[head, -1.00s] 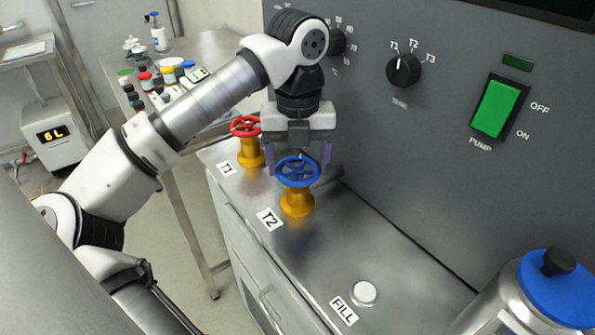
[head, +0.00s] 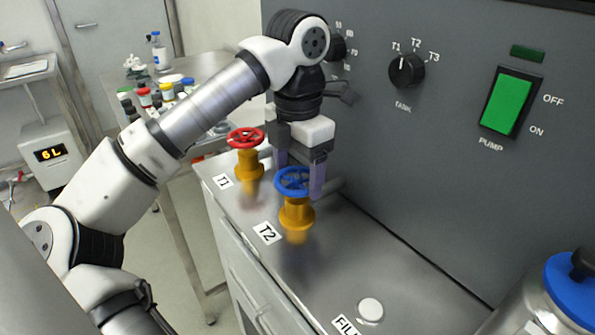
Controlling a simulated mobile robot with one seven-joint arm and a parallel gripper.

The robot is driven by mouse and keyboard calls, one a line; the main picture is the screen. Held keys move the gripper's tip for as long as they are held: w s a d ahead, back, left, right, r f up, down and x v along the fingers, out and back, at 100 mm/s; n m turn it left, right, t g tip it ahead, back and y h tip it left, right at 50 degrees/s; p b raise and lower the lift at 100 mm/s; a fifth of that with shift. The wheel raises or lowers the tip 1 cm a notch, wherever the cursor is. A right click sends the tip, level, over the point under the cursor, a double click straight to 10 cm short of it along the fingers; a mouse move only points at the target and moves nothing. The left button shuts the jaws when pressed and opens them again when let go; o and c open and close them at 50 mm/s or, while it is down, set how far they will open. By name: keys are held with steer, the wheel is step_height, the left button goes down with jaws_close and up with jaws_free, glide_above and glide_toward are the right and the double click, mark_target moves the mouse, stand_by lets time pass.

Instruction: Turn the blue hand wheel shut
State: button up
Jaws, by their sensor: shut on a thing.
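The blue hand wheel (head: 293,181) sits on a yellow valve body (head: 297,213) beside the label T2 (head: 267,233) on the steel bench top. My gripper (head: 301,172) points down over it from behind, with its two purple fingers at the wheel's rim. The fingers are shut on the wheel. One finger shows at the right of the rim and the other behind its far left side. The exact contact spots are partly hidden by the wheel.
A red hand wheel (head: 245,138) on a yellow valve stands close by at the left, by label T1. The grey panel (head: 420,180) rises close behind, with a tank knob (head: 407,71) and a green pump switch (head: 508,103). A blue-lidded vessel (head: 573,290) stands front right.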

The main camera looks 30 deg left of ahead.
steer(key=m, duration=0.4)
steer(key=shift+m, duration=0.3)
steer(key=m, duration=0.3)
steer(key=shift+r+m, duration=0.1)
steer(key=shift+m, duration=0.2)
steer(key=m, duration=0.4)
steer(key=shift+p, duration=0.35)
steer(key=m, duration=0.8)
steer(key=shift+m+p, duration=0.3)
steer(key=shift+p, duration=0.1)
steer(key=m, duration=0.3)
steer(key=shift+m, duration=0.4)
steer(key=m, duration=0.4)
steer(key=shift+p, duration=0.35)
steer(key=shift+m, duration=2.2)
